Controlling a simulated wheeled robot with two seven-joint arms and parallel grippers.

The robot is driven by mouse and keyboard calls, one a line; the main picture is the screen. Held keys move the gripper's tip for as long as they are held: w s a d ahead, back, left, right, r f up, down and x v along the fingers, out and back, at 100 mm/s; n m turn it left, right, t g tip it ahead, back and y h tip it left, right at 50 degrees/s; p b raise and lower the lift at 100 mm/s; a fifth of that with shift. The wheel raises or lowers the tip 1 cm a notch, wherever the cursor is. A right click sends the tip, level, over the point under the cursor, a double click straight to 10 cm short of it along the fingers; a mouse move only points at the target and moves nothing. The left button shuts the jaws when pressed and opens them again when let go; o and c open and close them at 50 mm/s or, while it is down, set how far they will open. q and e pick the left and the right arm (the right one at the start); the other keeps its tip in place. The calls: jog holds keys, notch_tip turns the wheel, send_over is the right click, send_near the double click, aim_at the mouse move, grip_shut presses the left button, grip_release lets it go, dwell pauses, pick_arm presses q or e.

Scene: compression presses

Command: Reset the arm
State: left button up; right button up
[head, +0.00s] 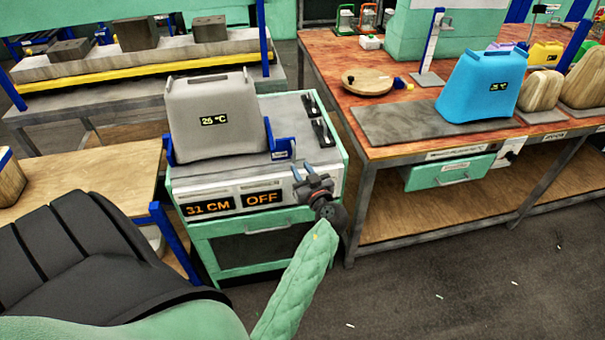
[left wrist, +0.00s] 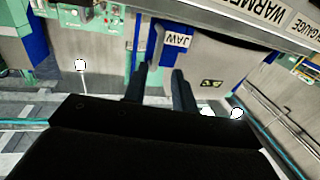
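My left arm reaches in from the lower left in the head view. Its gripper (head: 312,182) is just in front of the right front corner of the press (head: 285,228). In the left wrist view the two dark fingers (left wrist: 160,74) stand apart with nothing between them, with a blue jaw labelled JAW (left wrist: 177,40) beyond. A grey jug (head: 215,118) reading 26 °C stands upright on the press between blue jaws (head: 281,147). The press displays read 31 CM (head: 208,208) and OFF (head: 262,198). My right gripper is not in view.
A workbench (head: 335,55) on the right holds a blue jug (head: 482,88), a round wooden board (head: 367,82) and a grey slab (head: 400,125). A wooden table (head: 90,190) stands left of the press. The floor (head: 450,270) at the lower right is mostly clear.

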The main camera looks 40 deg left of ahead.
pick_arm(q)
jog(key=shift+d, duration=0.1)
dwell(0.7)
jog(key=s+d+f+m+g+h, duration=0.2)
jog(key=s+d+f+m+h, duration=0.2)
jog(key=d+f+m+h, duration=0.45)
jog(key=s+d+f+m+g+h, duration=0.2)
jog(key=s+d+f+m+h, duration=0.3)
jog(key=d, duration=0.6)
jog(key=s+d+f+g+h, duration=0.1)
jog(key=s+d+f, duration=0.1)
jog(key=s, duration=0.5)
jog(key=s+d+f+g+h, duration=0.1)
jog(key=s+d+f, duration=0.2)
jog(key=s, duration=0.4)
jog(key=s+d+f+g+h, duration=0.1)
jog(key=s+d+f, duration=0.1)
jog(key=s+f, duration=0.2)
jog(key=s, duration=0.2)
jog(key=shift+s+d+f+m, duration=0.2)
jog(key=shift+s+d+m, duration=0.15)
jog(key=shift+s, duration=0.05)
jog(key=shift+a, duration=0.15)
